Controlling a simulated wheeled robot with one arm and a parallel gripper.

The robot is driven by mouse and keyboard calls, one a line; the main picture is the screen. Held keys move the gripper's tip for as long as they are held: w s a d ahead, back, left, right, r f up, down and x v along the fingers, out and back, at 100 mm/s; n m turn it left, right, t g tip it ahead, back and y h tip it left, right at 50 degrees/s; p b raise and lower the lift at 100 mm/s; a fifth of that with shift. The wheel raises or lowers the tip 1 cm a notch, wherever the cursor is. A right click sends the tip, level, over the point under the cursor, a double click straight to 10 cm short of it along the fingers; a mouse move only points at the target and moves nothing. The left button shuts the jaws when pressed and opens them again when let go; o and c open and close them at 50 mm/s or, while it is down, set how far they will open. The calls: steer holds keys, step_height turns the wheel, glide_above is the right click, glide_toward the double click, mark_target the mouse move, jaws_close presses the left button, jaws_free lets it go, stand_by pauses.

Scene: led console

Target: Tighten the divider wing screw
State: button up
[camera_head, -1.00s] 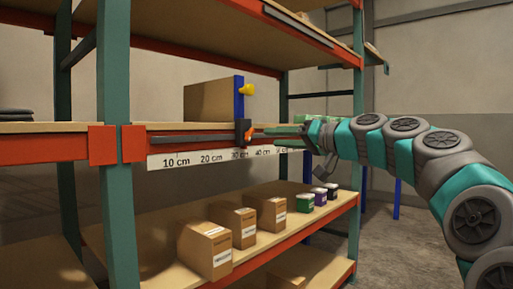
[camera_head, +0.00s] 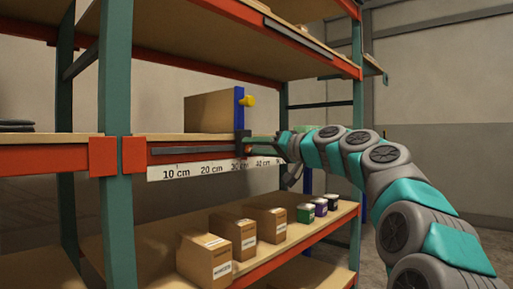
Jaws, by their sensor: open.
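The blue divider (camera_head: 239,110) stands upright on the middle shelf, with a yellow knob (camera_head: 249,101) on its side near the top. Its dark clamp (camera_head: 242,138) sits on the shelf's front rail. The orange wing screw (camera_head: 248,150) is at the clamp's front, small and mostly hidden by my fingers. My gripper (camera_head: 259,147) is open, reaching in from the right, with its fingertips at the wing screw. I cannot tell whether they touch it or stand around it.
A white ruler strip (camera_head: 205,169) marked in cm runs below the front rail. A large brown box (camera_head: 208,112) stands left of the divider. Cartons (camera_head: 235,234) and small tubs (camera_head: 306,212) stand on the lower shelf. A green upright (camera_head: 117,120) is at the left.

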steer(key=shift+c, duration=0.3)
jaws_close()
steer(key=shift+r, duration=0.15)
stand_by(0.3)
steer(key=shift+m+p, duration=5.1)
steer(key=shift+p, duration=0.7)
